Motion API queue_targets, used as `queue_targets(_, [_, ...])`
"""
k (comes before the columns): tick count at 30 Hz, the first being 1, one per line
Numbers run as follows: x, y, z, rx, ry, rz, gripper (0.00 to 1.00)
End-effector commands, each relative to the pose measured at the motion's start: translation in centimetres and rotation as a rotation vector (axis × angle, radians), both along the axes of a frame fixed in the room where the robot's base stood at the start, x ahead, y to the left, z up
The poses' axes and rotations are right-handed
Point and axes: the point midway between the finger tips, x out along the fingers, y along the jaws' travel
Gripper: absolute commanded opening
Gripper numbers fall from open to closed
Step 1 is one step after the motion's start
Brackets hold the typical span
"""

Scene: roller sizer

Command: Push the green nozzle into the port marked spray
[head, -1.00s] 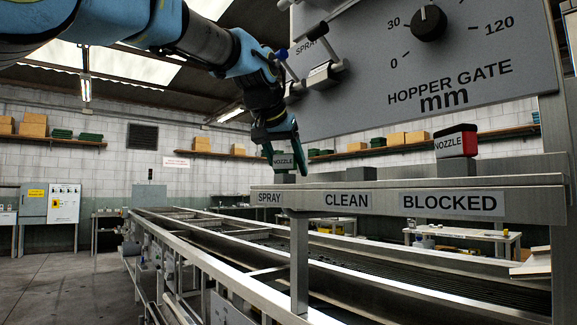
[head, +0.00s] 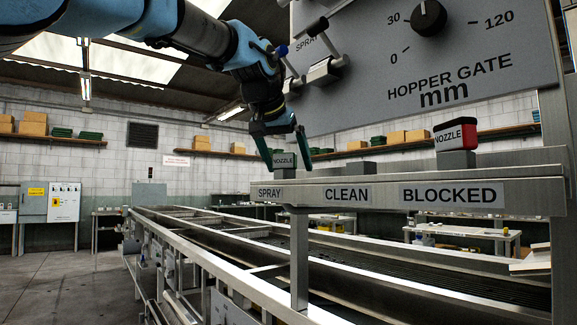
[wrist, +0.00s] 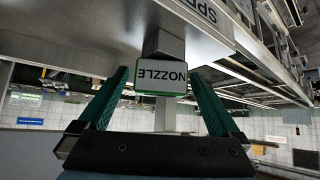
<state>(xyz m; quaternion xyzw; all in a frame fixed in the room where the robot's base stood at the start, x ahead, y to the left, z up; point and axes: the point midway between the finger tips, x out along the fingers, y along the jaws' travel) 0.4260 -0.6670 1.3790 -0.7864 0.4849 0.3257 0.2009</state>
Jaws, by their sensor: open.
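The green nozzle (head: 284,160), with a pale NOZZLE label, stands upright on a grey block above the SPRAY label (head: 269,194), at the left end of the grey rail (head: 390,180). How deep it sits in the port is hidden. My gripper (head: 289,167) is open around it, one finger on each side. In the wrist view the nozzle (wrist: 162,77) appears upside down between the spread fingertips of my gripper (wrist: 158,72), with visible gaps on both sides. Its green edge shows below the label.
A red-and-black nozzle (head: 456,136) stands on a block above the BLOCKED label (head: 452,196). The block above CLEAN (head: 359,168) is bare. The HOPPER GATE panel (head: 400,75) with its levers (head: 322,72) hangs close to my wrist on the right. Left of the rail is open air.

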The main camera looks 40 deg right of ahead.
Motion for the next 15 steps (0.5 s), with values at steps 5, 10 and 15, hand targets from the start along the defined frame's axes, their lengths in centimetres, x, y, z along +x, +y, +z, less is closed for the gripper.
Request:
queue_targets(5, [-1.1,2.1,2.4,-0.005,-0.003,0.0,0.99])
queue_targets(10, [-2.1,4.2,4.7,-0.002,-0.002,0.001,0.99])
queue_targets(15, [-2.8,5.6,6.3,-0.002,-0.001,0.001,0.99])
